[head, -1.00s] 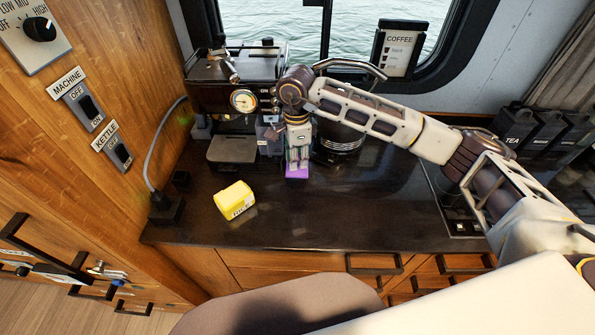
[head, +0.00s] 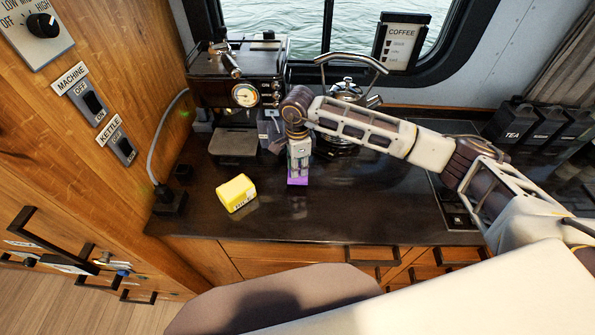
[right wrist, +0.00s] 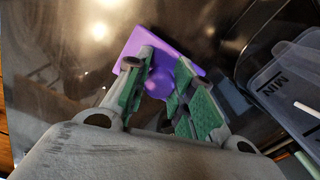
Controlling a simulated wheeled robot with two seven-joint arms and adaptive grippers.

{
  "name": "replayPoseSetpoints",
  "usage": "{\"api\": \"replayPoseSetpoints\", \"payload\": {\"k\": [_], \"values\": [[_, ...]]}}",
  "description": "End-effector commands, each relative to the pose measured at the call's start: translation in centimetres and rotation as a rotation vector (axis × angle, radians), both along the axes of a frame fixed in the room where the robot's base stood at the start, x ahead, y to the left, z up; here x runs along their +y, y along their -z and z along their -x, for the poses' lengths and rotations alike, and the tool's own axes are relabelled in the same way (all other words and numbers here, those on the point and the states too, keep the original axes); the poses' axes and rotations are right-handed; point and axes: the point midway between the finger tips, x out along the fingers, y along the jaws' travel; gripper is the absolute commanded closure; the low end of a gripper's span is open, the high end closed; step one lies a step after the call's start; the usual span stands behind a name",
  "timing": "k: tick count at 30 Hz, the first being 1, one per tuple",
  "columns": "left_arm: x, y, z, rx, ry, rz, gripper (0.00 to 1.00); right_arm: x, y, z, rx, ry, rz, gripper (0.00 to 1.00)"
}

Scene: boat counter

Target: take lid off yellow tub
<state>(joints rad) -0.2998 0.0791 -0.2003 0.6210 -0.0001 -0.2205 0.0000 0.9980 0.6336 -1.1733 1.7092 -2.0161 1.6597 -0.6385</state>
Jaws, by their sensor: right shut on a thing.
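The yellow tub (head: 236,193) sits on the dark counter, left of my right gripper, with a pale label on its front. I cannot tell whether its top is open or covered. My right gripper (head: 298,170) points down and is shut on a purple piece (head: 297,181), apart from the tub. In the right wrist view the purple piece (right wrist: 160,45) is flat with a raised part between the fingers (right wrist: 160,85); it looks like a lid. The fingers hide part of it. My left gripper is out of view.
A coffee machine (head: 235,70) with a gauge stands at the back left, and a kettle (head: 347,92) behind my right arm. A clear container marked MIN (right wrist: 275,85) is close to the gripper in the wrist view. The counter (head: 330,215) in front is clear.

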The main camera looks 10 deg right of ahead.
Motion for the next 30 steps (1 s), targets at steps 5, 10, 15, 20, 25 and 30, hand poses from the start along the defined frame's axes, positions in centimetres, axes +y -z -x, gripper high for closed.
{"api": "replayPoseSetpoints", "payload": {"k": [5,10,15,20,25,30], "values": [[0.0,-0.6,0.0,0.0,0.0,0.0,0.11,0.0,1.8,0.1,0.003,0.001,0.001,1.0],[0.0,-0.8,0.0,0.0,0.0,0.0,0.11,0.0,2.9,0.0,0.001,0.0,0.0,1.0],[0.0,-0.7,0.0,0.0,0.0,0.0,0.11,0.0,2.9,0.0,0.001,0.0,0.0,1.0],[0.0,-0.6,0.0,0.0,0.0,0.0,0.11,0.0,3.1,0.0,0.001,0.0,0.0,1.0],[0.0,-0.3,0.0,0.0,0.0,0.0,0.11,0.0,3.3,0.0,0.001,0.0,0.0,0.72],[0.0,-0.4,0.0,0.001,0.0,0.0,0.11,0.0,3.2,0.0,0.001,0.0,0.0,0.54]]}}
